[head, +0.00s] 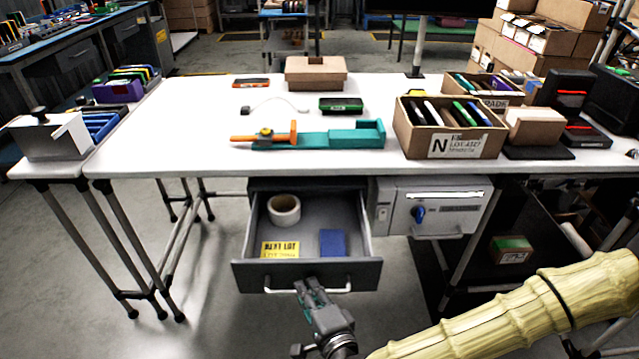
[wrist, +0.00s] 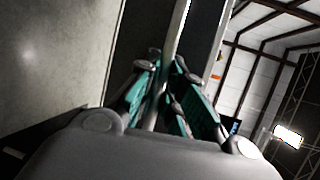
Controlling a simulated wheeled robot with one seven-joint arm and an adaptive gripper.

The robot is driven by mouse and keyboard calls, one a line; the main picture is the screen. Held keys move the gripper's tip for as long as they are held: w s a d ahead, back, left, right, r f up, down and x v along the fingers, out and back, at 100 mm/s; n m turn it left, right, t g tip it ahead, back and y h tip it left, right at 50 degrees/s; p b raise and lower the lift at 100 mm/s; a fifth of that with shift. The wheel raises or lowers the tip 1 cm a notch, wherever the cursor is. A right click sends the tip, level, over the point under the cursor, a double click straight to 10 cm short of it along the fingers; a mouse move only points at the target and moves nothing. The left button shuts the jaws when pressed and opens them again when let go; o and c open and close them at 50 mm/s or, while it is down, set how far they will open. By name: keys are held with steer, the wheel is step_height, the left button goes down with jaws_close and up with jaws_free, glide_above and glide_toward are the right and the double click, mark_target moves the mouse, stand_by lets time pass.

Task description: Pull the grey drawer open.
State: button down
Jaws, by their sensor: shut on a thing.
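The grey drawer (head: 345,273) hangs under the white table and is pulled well out, with its inside in view. A roll of tape (head: 284,209), a yellow label card (head: 280,249) and a blue block (head: 333,243) lie in it. A pale bar handle (head: 335,290) runs along its front; it also shows in the wrist view (wrist: 178,45). My gripper (head: 312,291) is at the handle, in front of the drawer. In the wrist view its teal-padded fingers (wrist: 170,95) are shut around the handle bar. The exact contact is partly hidden by the fingers.
A grey locked unit (head: 437,208) with a blue knob sits right of the drawer. The white table (head: 200,130) above carries a teal tool (head: 325,137) and an open carton (head: 402,135). The floor (head: 215,325) left of my gripper is clear.

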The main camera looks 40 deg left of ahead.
steer(key=shift+s, duration=0.1)
steer(key=c, duration=1.5)
jaws_free()
steer(key=shift+v, duration=3.75)
steer(key=shift+d+f, duration=0.1)
